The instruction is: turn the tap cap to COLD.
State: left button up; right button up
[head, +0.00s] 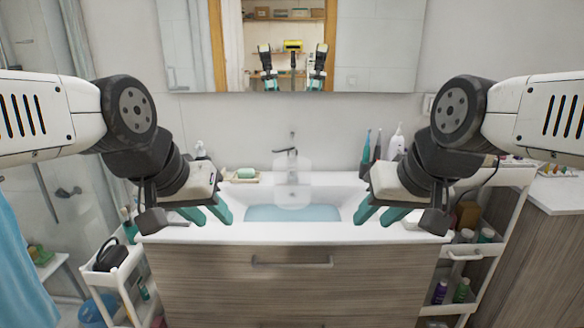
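The tap (291,165) stands at the back middle of the white basin, below the mirror. Its cap with a small lever (285,150) sits on top, and the lever seems to point left. No COLD marking is readable at this size. A pale translucent shape (293,188) overlaps the tap's lower part. My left gripper (207,213) has teal fingers spread apart and is empty, over the left part of the washbasin top. My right gripper (381,212) is likewise spread and empty, over the right part. Both are well apart from the tap.
The basin (330,190) holds bluish water. A soap dish (245,177) and a pump bottle stand left of the tap. Toothbrushes (366,150) and a white bottle (396,142) stand to its right. Carts flank the wooden cabinet (290,285). The space between my grippers is clear.

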aim_at(294, 152)
jog(key=i+j+u, duration=0.25)
jog(key=i, duration=0.2)
jog(key=i+j+u, duration=0.25)
jog(key=i, duration=0.2)
